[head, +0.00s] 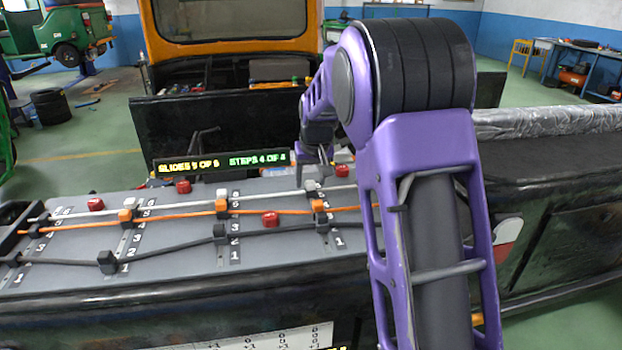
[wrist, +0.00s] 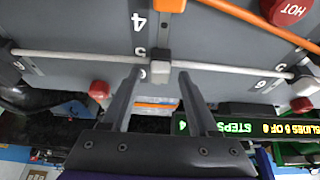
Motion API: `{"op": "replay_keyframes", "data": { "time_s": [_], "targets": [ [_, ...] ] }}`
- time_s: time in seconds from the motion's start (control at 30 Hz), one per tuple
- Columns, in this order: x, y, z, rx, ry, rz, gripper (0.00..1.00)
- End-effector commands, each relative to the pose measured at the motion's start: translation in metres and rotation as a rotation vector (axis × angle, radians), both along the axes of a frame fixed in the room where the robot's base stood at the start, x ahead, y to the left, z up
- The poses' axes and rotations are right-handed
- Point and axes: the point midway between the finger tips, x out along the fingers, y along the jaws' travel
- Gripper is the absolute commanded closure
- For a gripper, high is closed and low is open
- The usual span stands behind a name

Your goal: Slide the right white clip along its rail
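The right white clip (head: 311,185) sits on the white cable at the far end of the rightmost numbered rail. In the wrist view the white clip (wrist: 160,66) is between my fingertips, beside the printed 5 and 6. My gripper (head: 318,165) points down over it. In the wrist view my gripper (wrist: 160,72) is open, one finger on each side of the clip, with a gap showing on both sides. The white cable (wrist: 80,56) runs through the clip. In the head view my arm hides part of the panel to the right.
An orange clip (head: 319,205) and a black clip (head: 323,225) sit nearer on the same rail. Red knobs (head: 270,219) stand between the rails, another (head: 342,171) near my gripper. A lit sign (head: 222,162) stands behind the panel. A black box side (head: 545,190) lies right.

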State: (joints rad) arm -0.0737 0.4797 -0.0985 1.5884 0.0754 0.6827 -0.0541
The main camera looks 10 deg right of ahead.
Motion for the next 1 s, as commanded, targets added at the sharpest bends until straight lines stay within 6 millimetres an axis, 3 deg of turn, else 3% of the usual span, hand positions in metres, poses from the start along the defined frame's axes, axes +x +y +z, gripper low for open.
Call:
{"op": "replay_keyframes", "data": {
  "time_s": [0.37, 1.0],
  "targets": [
    [-0.004, 0.000, 0.009, 0.000, -0.001, 0.000, 0.40],
    [-0.057, 0.000, 0.139, 0.000, -0.003, 0.000, 0.40]
  ]
}}
